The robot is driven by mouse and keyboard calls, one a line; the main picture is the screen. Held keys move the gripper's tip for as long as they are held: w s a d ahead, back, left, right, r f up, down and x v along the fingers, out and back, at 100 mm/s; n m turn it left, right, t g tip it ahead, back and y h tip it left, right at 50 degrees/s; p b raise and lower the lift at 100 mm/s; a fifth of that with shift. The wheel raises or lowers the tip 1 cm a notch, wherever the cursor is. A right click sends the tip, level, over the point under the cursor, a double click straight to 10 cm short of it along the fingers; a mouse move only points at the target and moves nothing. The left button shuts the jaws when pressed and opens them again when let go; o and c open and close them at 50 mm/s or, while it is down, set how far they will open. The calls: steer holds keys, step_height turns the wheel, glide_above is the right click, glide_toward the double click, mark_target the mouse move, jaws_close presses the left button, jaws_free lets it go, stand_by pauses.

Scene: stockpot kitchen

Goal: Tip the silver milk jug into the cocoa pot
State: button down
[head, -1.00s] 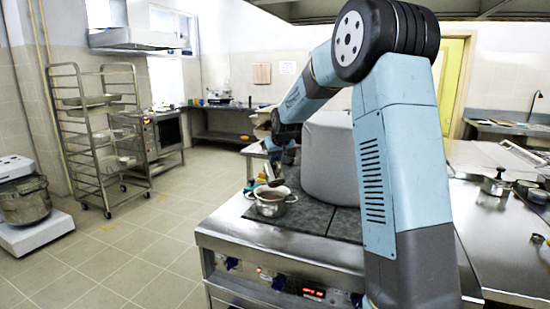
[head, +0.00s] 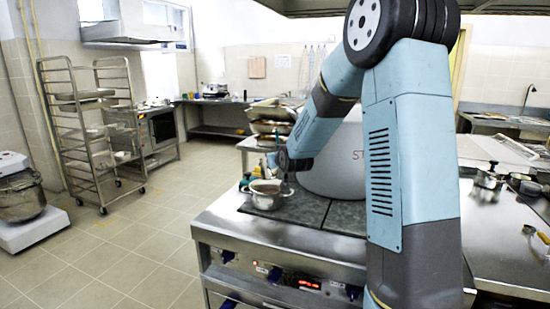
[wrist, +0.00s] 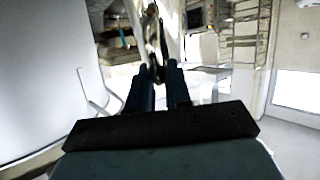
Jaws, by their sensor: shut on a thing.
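The cocoa pot (head: 265,201), a small two-handled metal pot with brown contents, stands upright on the dark stove top near its front left corner. My gripper (wrist: 155,76) is shut on a narrow, shiny, brownish-grey thing, taken to be the silver milk jug (wrist: 154,38), seen almost edge-on beyond the fingertips. In the head view my gripper is at the pot's right side, close to its rim, largely hidden by my own wrist. The jug cannot be made out clearly there, so its tilt and any pouring cannot be told. The pot does not show clearly in the wrist view.
A large grey stockpot (head: 335,165) stands on the stove just right of my wrist. Trays (head: 270,113) are stacked on a table behind. A wheeled rack (head: 90,135) stands left across open floor.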

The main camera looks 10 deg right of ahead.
mark_target(277, 172)
steer(key=shift+s+f+t, duration=0.2)
steer(key=shift+f+t, duration=0.75)
steer(key=shift+t, duration=0.1)
steer(key=shift+s+f+t, duration=0.2)
steer(key=shift+f+t, duration=0.75)
steer(key=shift+t, duration=0.1)
steer(key=shift+r, duration=2.05)
